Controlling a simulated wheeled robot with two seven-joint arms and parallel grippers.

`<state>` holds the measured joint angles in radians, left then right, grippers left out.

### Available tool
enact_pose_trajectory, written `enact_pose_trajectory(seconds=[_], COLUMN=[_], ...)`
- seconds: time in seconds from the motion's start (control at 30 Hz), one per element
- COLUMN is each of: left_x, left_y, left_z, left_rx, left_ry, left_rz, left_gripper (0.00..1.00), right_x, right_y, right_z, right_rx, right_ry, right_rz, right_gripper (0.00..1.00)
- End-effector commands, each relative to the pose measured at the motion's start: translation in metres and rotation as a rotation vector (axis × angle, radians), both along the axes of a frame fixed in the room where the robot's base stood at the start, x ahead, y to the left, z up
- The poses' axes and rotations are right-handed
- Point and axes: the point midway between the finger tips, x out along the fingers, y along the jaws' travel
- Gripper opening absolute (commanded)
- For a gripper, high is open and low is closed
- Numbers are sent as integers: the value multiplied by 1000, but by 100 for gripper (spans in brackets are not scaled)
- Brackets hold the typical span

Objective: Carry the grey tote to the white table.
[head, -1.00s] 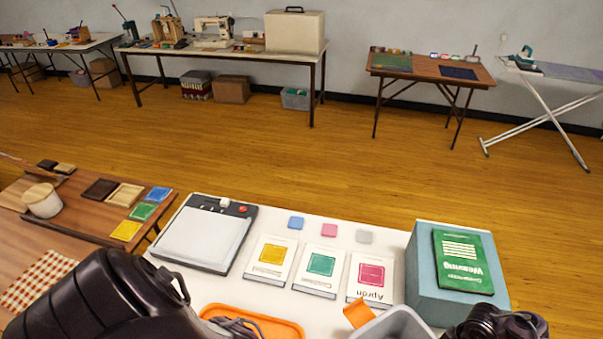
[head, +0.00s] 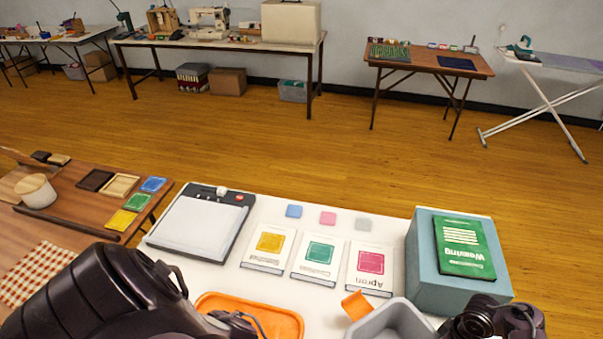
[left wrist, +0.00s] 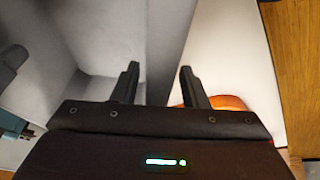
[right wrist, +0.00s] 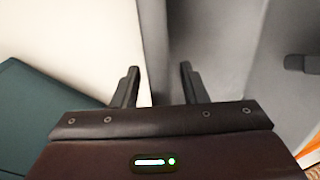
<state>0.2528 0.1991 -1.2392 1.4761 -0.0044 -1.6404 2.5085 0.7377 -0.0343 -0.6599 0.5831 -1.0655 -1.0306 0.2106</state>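The grey tote (head: 392,318) is at the bottom edge of the head view, only its top part showing, over the near white-topped table (head: 335,213). I cannot tell whether it rests there. My left gripper's fingers (left wrist: 159,85) straddle one tote wall, one inside and one outside. The wall (left wrist: 166,50) nearly fills the gap, so it looks shut on it. My right gripper's fingers (right wrist: 159,85) straddle another wall (right wrist: 155,45) the same way. Both fingertips are hidden in the head view by my arms.
An orange tray (head: 285,324), craft cards (head: 318,258) and a black-framed board (head: 205,225) lie left of the tote; a teal box (head: 425,262) with a green book stands right. A brown table (head: 100,215) is at left. Far off stands a long pale-topped table (head: 240,45). Floor between is clear.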

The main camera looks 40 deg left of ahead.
Motion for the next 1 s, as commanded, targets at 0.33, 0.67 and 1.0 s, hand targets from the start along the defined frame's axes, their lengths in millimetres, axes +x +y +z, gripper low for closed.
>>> enact_pose_trajectory(seconds=[0.33, 0.67, 1.0], left_x=[-11, -21, -22], left_y=[-23, -40, -41], left_z=[57, 103, 109], left_rx=[-5, -2, -1], left_ry=[-3, -1, -1], left_rz=[-2, -2, 0], left_gripper=[40, 40, 40], right_x=[0, 0, 4], right_y=[0, 0, 0], right_z=[0, 0, 37], right_rx=[0, 0, 3], right_ry=[1, 1, -1], right_rz=[0, 0, 2], right_gripper=[40, 40, 40])
